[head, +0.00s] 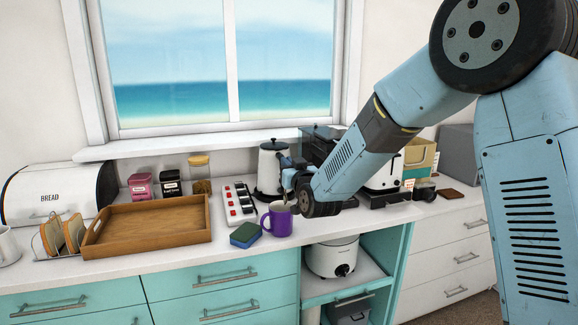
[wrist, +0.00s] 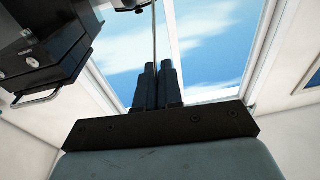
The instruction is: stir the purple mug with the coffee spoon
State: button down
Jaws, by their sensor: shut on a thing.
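The purple mug (head: 277,223) stands upright near the counter's front edge in the head view, with its handle to the left. My gripper (head: 290,179) is just above and to the right of the mug. In the wrist view my gripper (wrist: 157,82) has its two dark fingers close together, shut on the thin metal handle of the coffee spoon (wrist: 154,35). In the head view the spoon is small and partly hidden by my gripper; it appears to reach down to the mug's opening. I cannot see its bowl or the inside of the mug.
A blue-green sponge (head: 244,236) lies just left of the mug. A power strip (head: 240,203) and a white kettle (head: 271,168) are behind it. A wooden tray (head: 150,238) is further left. A dark coffee machine (head: 322,142) stands behind my gripper.

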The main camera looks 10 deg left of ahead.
dwell(0.4)
jog(key=shift+r, duration=2.5)
